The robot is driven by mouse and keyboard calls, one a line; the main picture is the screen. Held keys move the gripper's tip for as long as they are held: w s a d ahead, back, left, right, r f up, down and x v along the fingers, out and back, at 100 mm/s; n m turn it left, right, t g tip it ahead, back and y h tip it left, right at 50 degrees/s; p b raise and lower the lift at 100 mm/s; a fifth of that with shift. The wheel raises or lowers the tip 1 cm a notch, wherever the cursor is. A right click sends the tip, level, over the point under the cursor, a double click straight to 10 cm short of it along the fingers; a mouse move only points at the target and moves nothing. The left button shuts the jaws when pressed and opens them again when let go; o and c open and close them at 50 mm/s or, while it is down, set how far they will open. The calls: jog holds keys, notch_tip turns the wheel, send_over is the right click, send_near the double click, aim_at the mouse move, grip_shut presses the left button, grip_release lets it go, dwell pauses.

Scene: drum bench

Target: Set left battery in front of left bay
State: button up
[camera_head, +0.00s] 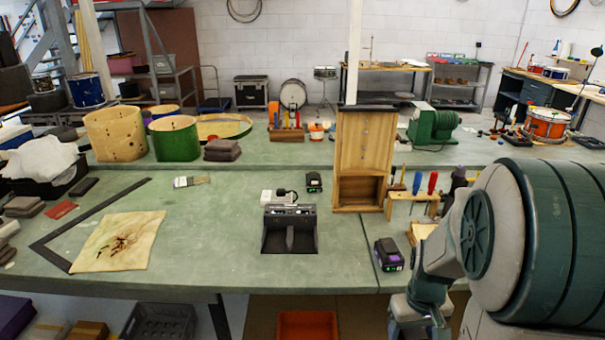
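A black charger (290,225) stands on the green bench in the middle. A central divider splits its front into a left bay (275,239) and a right bay (304,240), and both look empty. One dark battery (314,182) with a small green light lies just behind the charger, to its right. A second dark battery (388,254), with purple and green marks, lies right of the charger near the front edge. My gripper (418,325) is at the bottom right, beyond the bench's front edge and apart from both batteries. Its fingertips are not clear.
A wooden box (361,160) stands upright behind the charger, beside a tool rack (415,196). A steel square (85,225), a stained cloth (118,241) and a brush (191,181) lie at left. The bench left of and in front of the charger is clear.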

jog(key=w+a+f, duration=0.7)
jog(key=w+f, duration=0.3)
jog(key=w, duration=0.1)
jog(key=shift+w+a+f+m, duration=0.35)
jog(key=shift+w+f+m, duration=0.05)
